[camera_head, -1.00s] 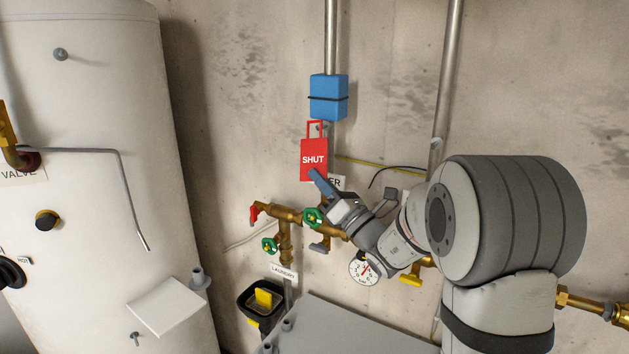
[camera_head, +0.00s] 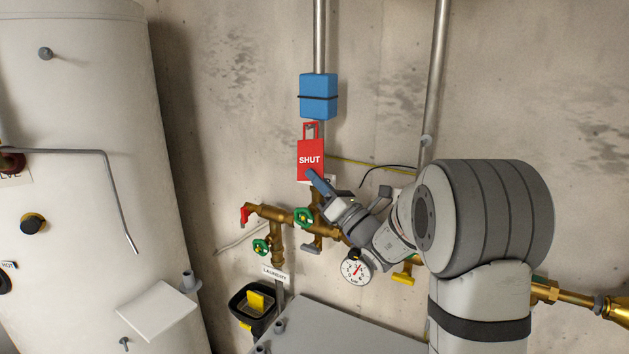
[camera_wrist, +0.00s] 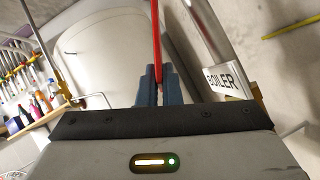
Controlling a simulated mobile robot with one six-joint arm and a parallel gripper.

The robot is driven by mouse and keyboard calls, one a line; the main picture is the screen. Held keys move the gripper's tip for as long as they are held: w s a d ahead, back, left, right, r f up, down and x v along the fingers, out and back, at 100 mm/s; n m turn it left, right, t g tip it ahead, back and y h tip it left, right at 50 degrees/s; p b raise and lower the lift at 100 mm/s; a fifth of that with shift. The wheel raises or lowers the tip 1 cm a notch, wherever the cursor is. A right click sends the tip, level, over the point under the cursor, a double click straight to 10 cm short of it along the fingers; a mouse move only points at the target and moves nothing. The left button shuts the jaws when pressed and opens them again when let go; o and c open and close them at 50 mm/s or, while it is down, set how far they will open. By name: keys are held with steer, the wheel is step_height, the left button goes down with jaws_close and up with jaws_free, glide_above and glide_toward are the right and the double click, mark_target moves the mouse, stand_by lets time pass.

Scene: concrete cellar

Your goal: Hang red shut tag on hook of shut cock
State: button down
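The red SHUT tag (camera_head: 311,160) hangs upright in the air, its slotted loop at the top, in front of the vertical pipe below the blue box. My gripper (camera_head: 313,178) is shut on the tag's lower edge. In the wrist view the tag (camera_wrist: 156,40) is edge-on between the blue fingers (camera_wrist: 159,86). Below and left are brass cocks: a red handle (camera_head: 245,215), a green wheel (camera_head: 303,218), and a lower green wheel (camera_head: 261,247). I cannot make out a hook or tell which cock is shut. My gripper partly hides the pipework behind.
A blue box (camera_head: 318,96) is on the pipe just above the tag. A pressure gauge (camera_head: 355,269) and a yellow lever (camera_head: 403,278) lie below my arm. A white tank (camera_head: 85,170) fills the left. A BOILER label (camera_wrist: 227,82) shows in the wrist view.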

steer(key=shift+f, duration=0.1)
steer(key=c, duration=1.5)
jaws_free()
steer(key=shift+c, duration=0.2)
